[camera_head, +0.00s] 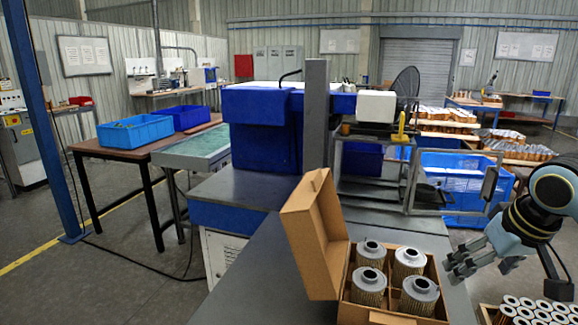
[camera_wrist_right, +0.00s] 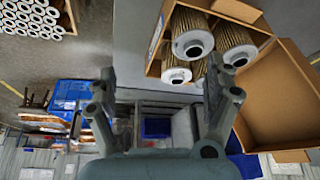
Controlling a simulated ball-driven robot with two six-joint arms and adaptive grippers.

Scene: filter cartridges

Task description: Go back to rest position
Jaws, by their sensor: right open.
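My right gripper (camera_head: 460,265) is at the right side of the head view, beside the cardboard box (camera_head: 312,235) and apart from it. Its two fingers are spread with nothing between them in the right wrist view (camera_wrist_right: 160,100). The box is open, its lid upright on the left. Several grey-topped filter cartridges stand in it, such as the back right one (camera_head: 409,262) and the front right one (camera_head: 419,294). Cartridges also show in the right wrist view (camera_wrist_right: 192,35). My left gripper is not in view.
The box stands on a grey table (camera_head: 255,275) with clear surface to its left. A crate of smaller cartridges (camera_head: 530,312) is at the lower right, below my right arm. A machine with a blue housing (camera_head: 262,120) and a wire-frame guard stands behind the table.

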